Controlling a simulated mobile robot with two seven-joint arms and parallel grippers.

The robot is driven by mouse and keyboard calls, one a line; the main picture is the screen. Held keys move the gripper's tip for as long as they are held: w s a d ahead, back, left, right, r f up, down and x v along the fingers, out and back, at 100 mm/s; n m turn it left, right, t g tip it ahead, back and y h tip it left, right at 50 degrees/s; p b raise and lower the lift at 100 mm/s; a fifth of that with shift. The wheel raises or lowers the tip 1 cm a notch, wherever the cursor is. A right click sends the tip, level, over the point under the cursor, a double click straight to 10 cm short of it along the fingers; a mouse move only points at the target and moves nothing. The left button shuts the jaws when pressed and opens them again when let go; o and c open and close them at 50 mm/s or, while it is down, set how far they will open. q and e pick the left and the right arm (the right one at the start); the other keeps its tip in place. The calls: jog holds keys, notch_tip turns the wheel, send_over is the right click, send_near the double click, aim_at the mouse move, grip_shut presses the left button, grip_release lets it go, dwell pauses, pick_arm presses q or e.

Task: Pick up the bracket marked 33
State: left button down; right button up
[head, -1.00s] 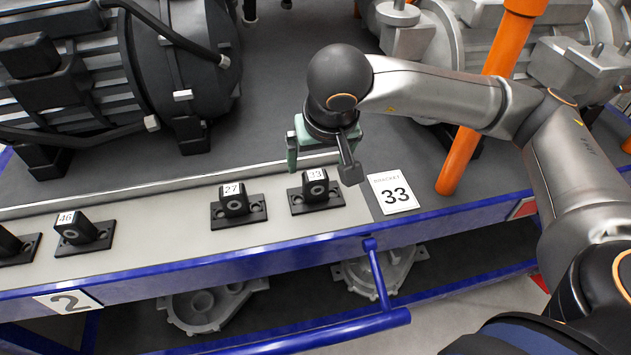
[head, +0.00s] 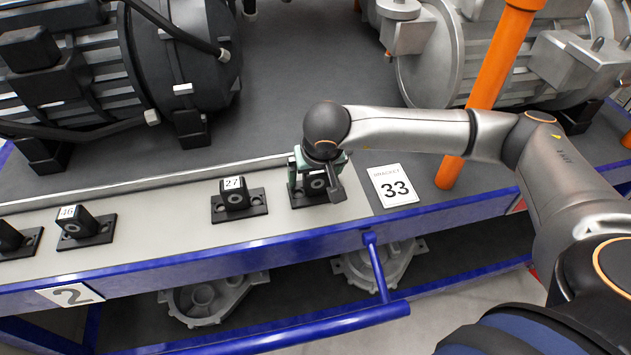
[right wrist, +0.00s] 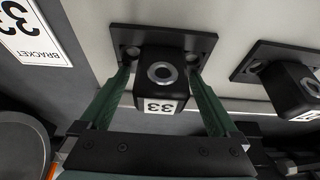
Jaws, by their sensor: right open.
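The bracket marked 33 (head: 316,184) is a black block with a round hole on a flat base plate, standing on the pale strip at the shelf's front. It is partly hidden by my right gripper (head: 318,177) in the head view. In the right wrist view the bracket (right wrist: 160,72) sits between the two green fingers of my right gripper (right wrist: 160,82). The fingers are open, one on each side of the block, with its 33 label facing the gripper. My left gripper is not in view.
The bracket marked 27 (head: 236,198) stands just left, and the one marked 46 (head: 78,225) farther left. A white card reading bracket 33 (head: 393,186) lies at right. An orange post (head: 490,85) rises behind it. A blue rail (head: 240,256) edges the shelf.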

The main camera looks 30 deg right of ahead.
grip_shut()
dwell(0.8)
jog(key=shift+r, duration=0.1)
